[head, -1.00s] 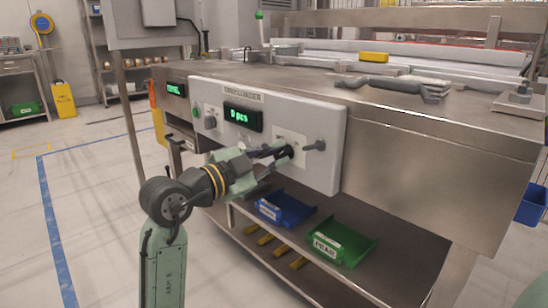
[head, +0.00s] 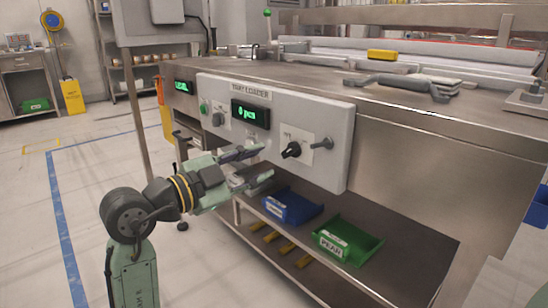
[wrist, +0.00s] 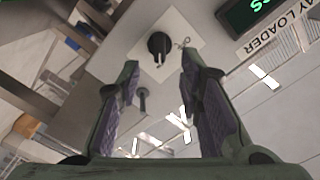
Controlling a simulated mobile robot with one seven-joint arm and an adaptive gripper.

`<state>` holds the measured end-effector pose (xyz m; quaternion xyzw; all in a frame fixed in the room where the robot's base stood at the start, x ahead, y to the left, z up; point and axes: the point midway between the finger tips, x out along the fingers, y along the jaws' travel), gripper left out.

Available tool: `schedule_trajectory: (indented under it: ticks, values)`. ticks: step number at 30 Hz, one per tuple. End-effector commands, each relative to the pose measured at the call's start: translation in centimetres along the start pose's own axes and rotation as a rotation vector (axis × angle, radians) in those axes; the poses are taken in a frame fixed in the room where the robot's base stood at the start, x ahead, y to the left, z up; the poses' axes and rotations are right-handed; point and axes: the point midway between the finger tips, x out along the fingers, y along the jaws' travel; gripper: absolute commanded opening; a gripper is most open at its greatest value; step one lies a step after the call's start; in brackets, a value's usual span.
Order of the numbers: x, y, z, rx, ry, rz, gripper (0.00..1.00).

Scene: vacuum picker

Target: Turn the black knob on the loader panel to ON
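The black knob (head: 291,150) sits on a pale plate on the loader panel (head: 338,126), right of the green "0 pcs" display (head: 250,114). The labels around it are too small to read. My gripper (head: 266,162) is open and empty, left of the knob and apart from it. In the wrist view, the knob (wrist: 160,44) shows whole beyond the gap between my spread fingers (wrist: 160,62). A pale mark on it points toward the bottom of that view. I cannot tell which setting it is on.
A grey lever (head: 322,143) sticks out right of the knob. A green button (head: 204,107) and a grey knob (head: 217,119) are at the panel's left. Blue (head: 290,207) and green (head: 346,243) bins stand on the shelf below.

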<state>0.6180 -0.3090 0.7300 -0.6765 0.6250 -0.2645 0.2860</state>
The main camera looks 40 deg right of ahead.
Motion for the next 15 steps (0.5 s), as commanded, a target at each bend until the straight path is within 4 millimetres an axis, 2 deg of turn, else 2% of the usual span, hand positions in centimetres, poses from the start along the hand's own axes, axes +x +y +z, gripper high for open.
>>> schedule_trajectory:
  ticks: [1, 6, 10, 15]
  values:
    - [-1.1, -0.1, 0.1, 0.0, -0.002, -0.003, 0.33]
    - [-3.6, 0.0, 0.0, 0.0, 0.0, -0.001, 0.33]
    - [-4.6, 0.0, 0.0, 0.0, 0.0, 0.0, 0.33]
    - [-4.8, 0.1, 0.0, 0.001, 0.0, 0.001, 0.33]
